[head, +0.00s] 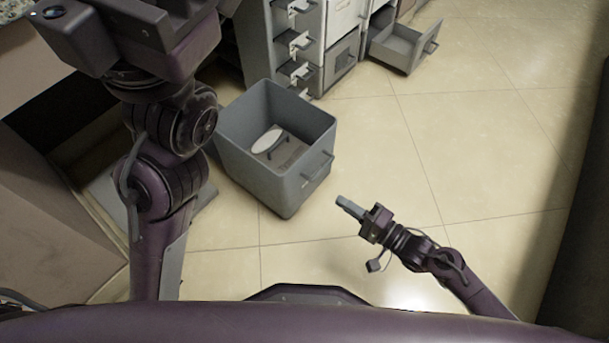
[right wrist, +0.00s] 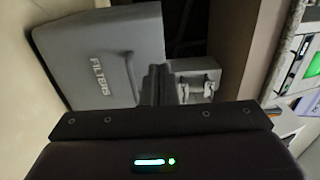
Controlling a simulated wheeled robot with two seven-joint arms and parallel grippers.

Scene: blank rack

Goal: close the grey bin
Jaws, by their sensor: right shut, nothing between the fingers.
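A large grey bin (head: 262,183), open at the top, shows in the middle of the head view. A grey handle (head: 318,168) is on its right face. Inside lie a white oval piece and a grey piece with a handle. My right gripper (head: 346,206) is shut and empty, in front and to the right of the bin, apart from it in the picture. In the right wrist view a grey bin face lettered FILTERS (right wrist: 100,62) is close, beside the shut fingers (right wrist: 156,84).
Behind the bin stands a grey rack (head: 310,40) with several handled drawers. One low grey drawer (head: 392,50) is pulled out at the back right. Tiled floor (head: 470,130) to the right is clear. A brown cabinet side is at the far left.

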